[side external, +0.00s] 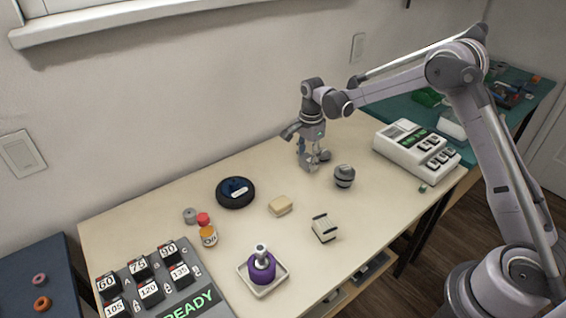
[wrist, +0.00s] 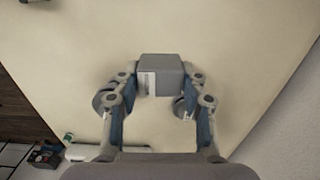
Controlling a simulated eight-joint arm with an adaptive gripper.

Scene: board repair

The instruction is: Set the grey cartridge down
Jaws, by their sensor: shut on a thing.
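The grey cartridge (wrist: 160,72) is a small box with a pale label stripe on the side facing the camera. It sits between the two fingers of my gripper (wrist: 153,98) in the wrist view, and the fingers are shut on it. In the side view my gripper (side external: 314,160) points down close over the back part of the pale table (side external: 215,170). The cartridge is hard to make out among the fingers there. I cannot tell whether its underside touches the table.
A dark grey round-topped object (side external: 344,176) stands just right of my gripper. A white keyed machine (side external: 415,150) is further right. Bare tabletop surrounds the cartridge in the wrist view.

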